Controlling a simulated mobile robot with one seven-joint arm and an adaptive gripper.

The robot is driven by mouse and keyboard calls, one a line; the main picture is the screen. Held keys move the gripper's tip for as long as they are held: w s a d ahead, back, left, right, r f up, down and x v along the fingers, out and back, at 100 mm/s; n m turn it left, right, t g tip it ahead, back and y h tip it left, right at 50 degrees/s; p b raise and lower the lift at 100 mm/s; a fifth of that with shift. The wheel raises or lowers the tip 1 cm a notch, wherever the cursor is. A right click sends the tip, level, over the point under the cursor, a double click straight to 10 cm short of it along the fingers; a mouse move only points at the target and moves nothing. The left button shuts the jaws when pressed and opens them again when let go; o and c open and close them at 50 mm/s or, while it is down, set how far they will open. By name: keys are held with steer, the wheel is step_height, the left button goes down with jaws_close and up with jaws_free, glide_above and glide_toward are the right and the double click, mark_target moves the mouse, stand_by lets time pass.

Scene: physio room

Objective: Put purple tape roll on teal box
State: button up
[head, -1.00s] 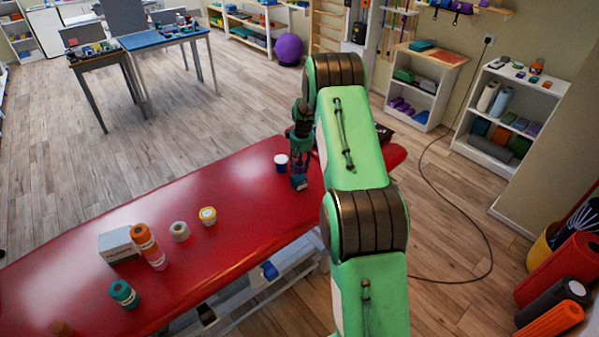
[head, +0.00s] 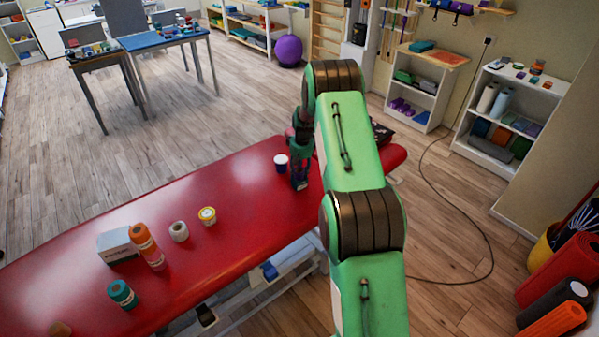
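A small dark blue-purple roll with a white top (head: 281,163) stands upright on the red treatment table (head: 240,190), near its far right end. It may be the purple tape roll. My gripper (head: 300,185) points down just to the right of this roll, low over the table. The fingers are small and dark, so I cannot tell whether they are open, shut or holding something. I cannot make out a teal box on the table for certain. A flat teal item (head: 422,46) lies on a low shelf unit beyond the table.
On the table stand a grey-white box (head: 118,246), an orange roll (head: 146,244), a white roll (head: 179,232), a yellow-rimmed roll (head: 208,215) and a teal roll (head: 122,294). A dark item (head: 381,133) lies at the far right end.

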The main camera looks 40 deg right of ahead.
steer(key=o, duration=0.4)
steer(key=shift+o, duration=0.2)
steer(key=shift+r, duration=0.15)
step_height(320, 180, up, 12)
steer(key=s+p, duration=0.1)
steer(key=p, duration=0.1)
steer(key=shift+s, duration=0.15)
stand_by(0.5)
